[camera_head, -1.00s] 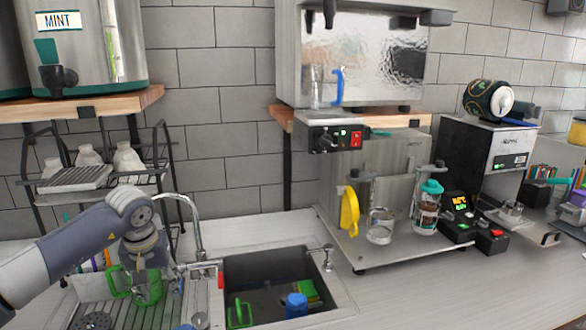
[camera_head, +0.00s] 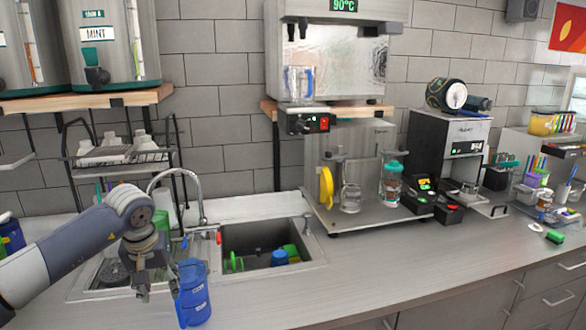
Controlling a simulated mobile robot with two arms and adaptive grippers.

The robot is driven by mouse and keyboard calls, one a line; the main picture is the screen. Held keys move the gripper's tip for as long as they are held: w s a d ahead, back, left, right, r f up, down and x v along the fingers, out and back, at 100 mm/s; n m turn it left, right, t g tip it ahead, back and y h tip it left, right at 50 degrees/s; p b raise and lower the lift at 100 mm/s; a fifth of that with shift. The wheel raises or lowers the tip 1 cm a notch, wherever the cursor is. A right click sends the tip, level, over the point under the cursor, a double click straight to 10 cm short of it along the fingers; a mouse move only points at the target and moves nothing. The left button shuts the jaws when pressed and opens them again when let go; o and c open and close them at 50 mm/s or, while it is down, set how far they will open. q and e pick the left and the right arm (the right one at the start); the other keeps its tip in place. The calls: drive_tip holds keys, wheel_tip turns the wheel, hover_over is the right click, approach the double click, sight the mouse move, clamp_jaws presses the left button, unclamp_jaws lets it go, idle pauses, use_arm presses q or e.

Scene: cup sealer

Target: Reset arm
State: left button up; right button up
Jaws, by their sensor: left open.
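My left arm comes in from the left, and its gripper (camera_head: 157,288) points down in front of the sink, open. A blue cup (camera_head: 195,295) with white labels stands on the counter just right of the fingers. I cannot tell whether the fingers touch it. A green item (camera_head: 161,222) shows partly behind my wrist, by the drain rack. My right gripper is not in view. The black and silver cup sealer (camera_head: 447,150) stands at the back right.
The sink (camera_head: 268,240) holds green and blue items. A faucet (camera_head: 200,195) rises behind my gripper. A tray (camera_head: 375,212) with a yellow item (camera_head: 326,187) and glass vessels is right of the sink. The counter (camera_head: 400,265) in front is clear.

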use_arm(q)
drive_tip(key=d+f+n+h+b, duration=0.4)
drive_tip(key=d+f+n+h, duration=0.85)
drive_tip(key=d+f, duration=0.65)
wheel_tip(320, 180, down, 16)
drive_tip(key=n+t+b, duration=0.3)
drive_tip(key=n+t, duration=0.5)
drive_tip(key=n, duration=1.5)
drive_tip(key=s+a+f+n+g+y+b, duration=0.1)
drive_tip(key=s+a+f+n+y, duration=0.35)
drive_tip(key=s+f+n, duration=0.6)
drive_tip(key=s+a+f+n+y+b, duration=0.1)
drive_tip(key=s+a+f+n+y, duration=0.45)
drive_tip(key=f, duration=0.85)
drive_tip(key=s+a+f+n+g, duration=0.1)
drive_tip(key=s+f+n+g, duration=0.2)
drive_tip(key=s, duration=0.9)
drive_tip(key=s+a+f+n+g+y+b, duration=0.1)
drive_tip(key=s+f+n+g, duration=0.2)
drive_tip(key=s+f+n, duration=0.4)
drive_tip(key=s+f+n+g, duration=0.2)
drive_tip(key=s+f+n, duration=0.3)
drive_tip(key=s, duration=1.4)
drive_tip(key=shift+a+f+g+y, duration=0.35)
drive_tip(key=shift+a+g, duration=0.05)
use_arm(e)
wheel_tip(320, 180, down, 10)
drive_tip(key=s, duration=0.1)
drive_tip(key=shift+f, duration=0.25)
